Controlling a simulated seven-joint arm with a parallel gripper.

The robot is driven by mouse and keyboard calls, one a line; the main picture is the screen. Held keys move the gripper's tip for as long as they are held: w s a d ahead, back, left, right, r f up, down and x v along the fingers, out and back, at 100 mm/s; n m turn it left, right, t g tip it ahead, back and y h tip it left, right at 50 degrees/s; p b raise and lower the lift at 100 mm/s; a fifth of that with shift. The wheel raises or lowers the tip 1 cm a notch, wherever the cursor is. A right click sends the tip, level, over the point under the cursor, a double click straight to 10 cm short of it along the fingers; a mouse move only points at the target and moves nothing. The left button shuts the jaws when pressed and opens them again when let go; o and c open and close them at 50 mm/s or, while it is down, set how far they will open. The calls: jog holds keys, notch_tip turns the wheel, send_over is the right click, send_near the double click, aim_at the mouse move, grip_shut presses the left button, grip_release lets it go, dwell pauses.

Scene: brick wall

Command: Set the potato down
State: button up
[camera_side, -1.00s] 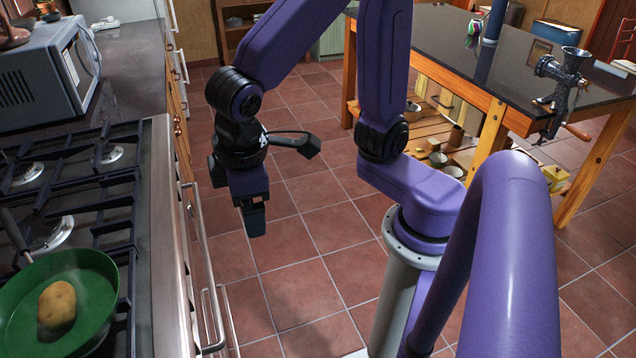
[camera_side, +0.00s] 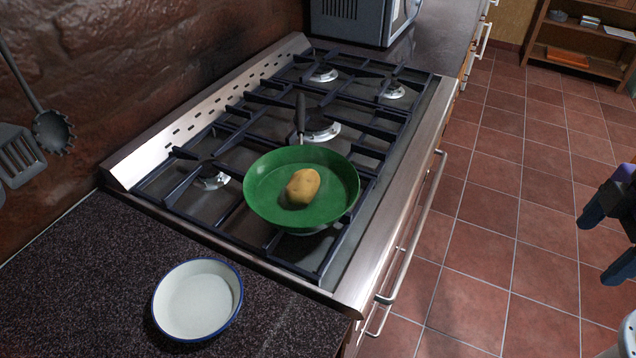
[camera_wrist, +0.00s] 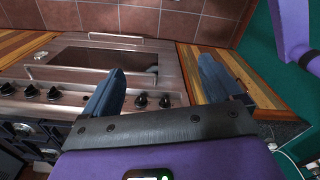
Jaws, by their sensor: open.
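The potato (camera_side: 303,186) is tan and lies in a green frying pan (camera_side: 258,205). The pan stands on the front part of the stove grate in the side view, its dark handle pointing to the back. My gripper (camera_side: 604,245) is at the right edge of the side view, partly cut off, over the floor and well apart from the pan. In the wrist view my gripper (camera_wrist: 158,92) shows two dark blue fingers spread wide with nothing between them. The potato and pan cannot be made out in the wrist view.
A white bowl with a blue rim (camera_side: 197,300) stands on the dark counter (camera_side: 80,290) left of the stove (camera_side: 420,125). A microwave (camera_side: 362,20) stands behind the stove. The tiled floor is clear.

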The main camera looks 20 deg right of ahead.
jog(key=w+a+r+m+t+h, duration=0.1)
jog(key=w+a+r+m, duration=0.25)
jog(key=w+a, duration=0.7)
jog(key=w+a+r+m+t, duration=0.1)
jog(key=w+a+r+m, duration=0.3)
jog(key=w+a, duration=0.6)
jog(key=m+t+h, duration=0.2)
jog(key=m, duration=1)
send_over(303, 176)
jog(key=s+a, duration=0.3)
jog(key=s, duration=0.2)
jog(key=f, duration=0.2)
jog(key=shift+g, duration=0.3)
jog(key=x, duration=1.1)
jog(key=shift+w, duration=0.3)
jog(key=shift+s+x, duration=0.1)
jog(key=shift+x, duration=1.2)
jog(key=shift+s+x, duration=0.15)
jog(key=shift+x, duration=1.2)
jog(key=shift+a+f, duration=0.1)
jog(key=shift+a, duration=0.1)
jog(key=c, duration=1.3)
jog(key=shift+o, duration=0.2)
